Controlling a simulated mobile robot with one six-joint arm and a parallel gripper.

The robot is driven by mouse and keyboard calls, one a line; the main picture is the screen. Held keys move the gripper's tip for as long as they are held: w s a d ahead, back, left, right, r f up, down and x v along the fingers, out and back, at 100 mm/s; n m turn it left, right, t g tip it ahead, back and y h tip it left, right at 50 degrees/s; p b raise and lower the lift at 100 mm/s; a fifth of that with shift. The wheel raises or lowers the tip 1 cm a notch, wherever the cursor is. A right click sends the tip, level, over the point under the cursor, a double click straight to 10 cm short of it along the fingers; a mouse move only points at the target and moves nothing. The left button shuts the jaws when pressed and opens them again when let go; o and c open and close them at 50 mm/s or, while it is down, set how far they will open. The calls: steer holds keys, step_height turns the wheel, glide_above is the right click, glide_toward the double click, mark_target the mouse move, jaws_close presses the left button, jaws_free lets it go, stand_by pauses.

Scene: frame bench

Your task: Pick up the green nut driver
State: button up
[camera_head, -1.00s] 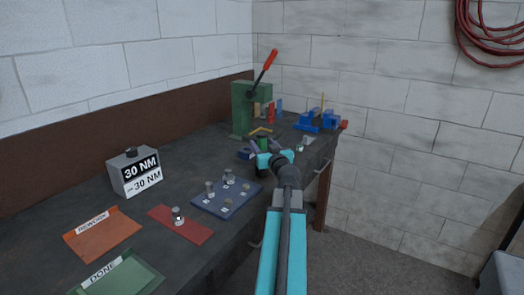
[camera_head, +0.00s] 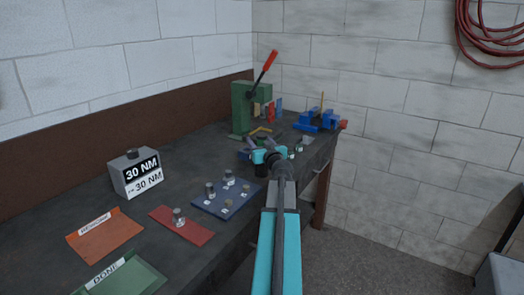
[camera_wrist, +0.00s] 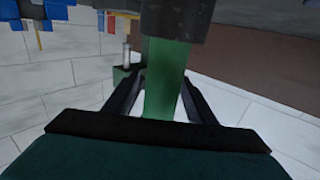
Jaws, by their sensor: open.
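In the head view my gripper (camera_head: 257,147) is low over the far part of the bench, in front of the green press. There the driver is largely hidden by my gripper. I cannot tell whether a finger touches it.
The green press (camera_head: 241,112) with a red lever and a blue vise (camera_head: 312,122) stand behind. Nearer are a blue tray (camera_head: 240,206) with several fittings, a red strip (camera_head: 190,229), the 30 NM box (camera_head: 134,184), the orange REWORK tray (camera_head: 112,241) and the green DONE tray (camera_head: 140,281).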

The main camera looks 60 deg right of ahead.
stand_by(0.5)
jaws_close()
steer(key=shift+r, duration=0.2)
step_height(320, 180, up, 10)
steer(key=shift+f, duration=0.15)
stand_by(0.7)
stand_by(0.6)
